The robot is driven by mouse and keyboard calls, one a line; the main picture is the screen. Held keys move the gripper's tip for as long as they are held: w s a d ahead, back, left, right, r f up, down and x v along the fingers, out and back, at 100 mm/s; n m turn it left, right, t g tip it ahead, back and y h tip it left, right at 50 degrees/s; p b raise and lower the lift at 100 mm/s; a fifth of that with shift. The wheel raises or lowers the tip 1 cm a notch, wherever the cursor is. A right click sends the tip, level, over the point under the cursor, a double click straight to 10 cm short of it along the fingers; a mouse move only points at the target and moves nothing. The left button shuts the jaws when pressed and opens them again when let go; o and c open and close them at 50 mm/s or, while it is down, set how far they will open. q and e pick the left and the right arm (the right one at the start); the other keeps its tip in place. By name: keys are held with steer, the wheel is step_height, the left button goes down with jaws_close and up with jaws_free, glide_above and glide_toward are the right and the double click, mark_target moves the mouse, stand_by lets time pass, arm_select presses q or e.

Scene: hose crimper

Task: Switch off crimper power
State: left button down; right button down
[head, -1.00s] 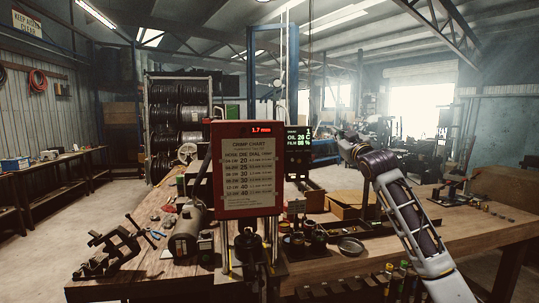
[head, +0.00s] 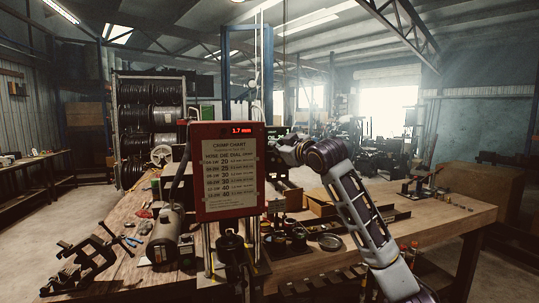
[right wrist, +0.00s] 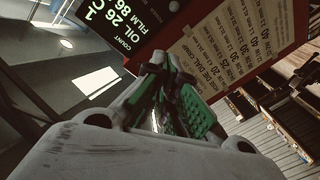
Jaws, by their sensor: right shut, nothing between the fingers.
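The crimper's red box (head: 199,170) stands upright near the middle of the head view, with a crimp chart (head: 230,178) on its face and a red readout (head: 241,130) of 1.7 mm. It also shows in the right wrist view (right wrist: 285,62), tilted. A dark display (right wrist: 113,30) with OIL and FILM lines is close beyond my fingers; in the head view my right arm partly covers it. My right gripper (right wrist: 162,65) is shut and empty. In the head view its fingers are hidden beside the box's right edge. My left gripper is out of view.
The wooden bench (head: 440,215) holds a grey cylinder (head: 165,243), a dark clamp-like tool (head: 88,262), a round dish (head: 329,242) and small parts. A hose reel rack (head: 150,120) stands behind. The bench's right part has free room.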

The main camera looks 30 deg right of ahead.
steer(key=shift+a, duration=0.1)
stand_by(0.3)
steer(key=p, duration=0.3)
glide_toward(259, 144)
steer(key=w, duration=0.4)
steer(key=shift+r, duration=0.1)
steer(key=shift+w+d, duration=0.25)
steer(key=shift+w, duration=0.85)
steer(key=shift+w+f+p, duration=0.15)
steer(key=shift+f+p, duration=0.05)
steer(key=shift+p, duration=0.15)
steer(key=shift+s+d+f+p, duration=0.1)
steer(key=shift+s+d+f, duration=0.2)
steer(key=shift+f, duration=0.2)
steer(key=shift+s+d+f+p, duration=0.1)
steer(key=shift+s+d+f, duration=0.2)
steer(key=shift+f, duration=0.2)
steer(key=shift+s+d+f+p, duration=0.1)
steer(key=shift+s+d+f, duration=0.1)
steer(key=shift+d+f, duration=0.25)
steer(key=shift+a+f, duration=0.1)
steer(key=shift+f, duration=0.1)
